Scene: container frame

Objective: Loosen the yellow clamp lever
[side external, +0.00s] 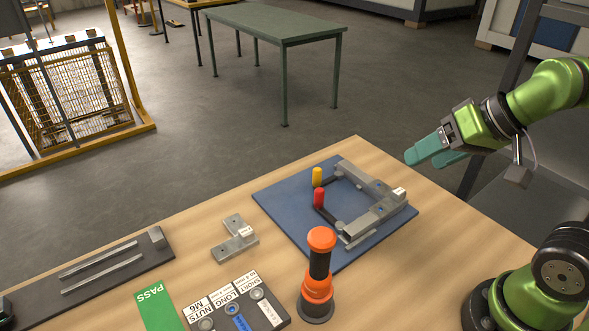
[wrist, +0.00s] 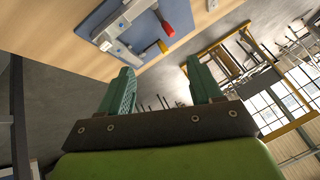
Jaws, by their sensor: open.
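The yellow clamp lever (side external: 317,177) has a yellow grip on a dark arm and stands at the far side of the clamping frame (side external: 375,215). The wrist view also shows the yellow grip (wrist: 163,46) at the fixture's edge. A red lever (side external: 319,198) stands just in front of it, and it shows in the wrist view too (wrist: 168,29). Both belong to the fixture on a blue plate (side external: 280,205). My gripper (side external: 437,155) has teal fingers and is raised to the right of the fixture, apart from it. In the wrist view its fingers (wrist: 165,85) are spread with nothing between them.
An orange and black tool (side external: 319,265) stands upright in front of the plate. A grey bracket (side external: 234,238), a labelled nut block (side external: 240,305), a green PASS card (side external: 158,308) and a dark railed slide (side external: 95,270) lie to the left.

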